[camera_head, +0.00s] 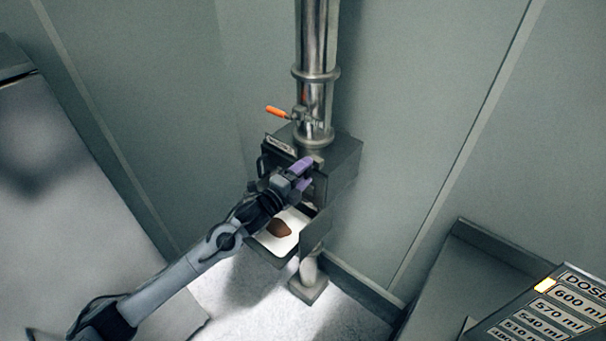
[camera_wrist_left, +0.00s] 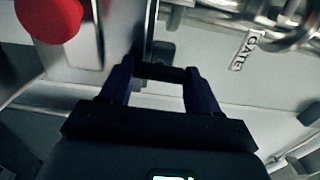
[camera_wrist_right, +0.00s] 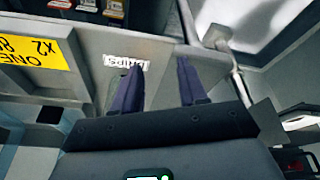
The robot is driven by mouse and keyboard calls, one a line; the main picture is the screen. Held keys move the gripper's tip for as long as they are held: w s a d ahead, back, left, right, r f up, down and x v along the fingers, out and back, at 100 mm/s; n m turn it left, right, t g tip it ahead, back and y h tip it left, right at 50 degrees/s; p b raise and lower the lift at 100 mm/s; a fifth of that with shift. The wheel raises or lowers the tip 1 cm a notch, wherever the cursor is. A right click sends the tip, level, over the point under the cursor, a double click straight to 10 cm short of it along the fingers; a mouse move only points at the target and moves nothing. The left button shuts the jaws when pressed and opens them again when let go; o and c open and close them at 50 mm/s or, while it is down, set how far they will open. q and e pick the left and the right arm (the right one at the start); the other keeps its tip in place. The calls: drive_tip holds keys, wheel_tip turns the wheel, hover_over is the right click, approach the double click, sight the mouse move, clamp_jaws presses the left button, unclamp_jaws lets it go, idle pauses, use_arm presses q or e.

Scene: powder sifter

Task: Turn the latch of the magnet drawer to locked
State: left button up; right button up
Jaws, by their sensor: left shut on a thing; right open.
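The magnet drawer's dark housing (camera_head: 338,160) sits below the steel pipe in the head view. My left gripper (camera_head: 303,172), with purple fingers, is at the housing's front and covers part of it. In the left wrist view the left gripper (camera_wrist_left: 162,82) is shut on a small dark bar, apparently the latch (camera_wrist_left: 160,73), which spans between its fingertips. The latch is hidden by the gripper in the head view, and I cannot tell its exact angle. My right gripper (camera_wrist_right: 158,82) shows only in the right wrist view, open and with nothing between its fingers.
An orange valve handle (camera_head: 276,111) sticks out left of the pipe (camera_head: 316,75). A white tray (camera_head: 296,220) with a brown heap lies under the housing. A dosing panel (camera_head: 560,305) stands at lower right. A red round part (camera_wrist_left: 50,15) is near the left gripper.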

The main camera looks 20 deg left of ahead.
use_arm(q)
drive_tip(key=o, duration=1.1)
drive_tip(key=shift+c, duration=0.2)
drive_tip(key=shift+s, duration=0.1)
drive_tip(key=v, duration=1)
drive_tip(key=shift+s+b, duration=0.3)
drive_tip(key=shift+b, duration=0.05)
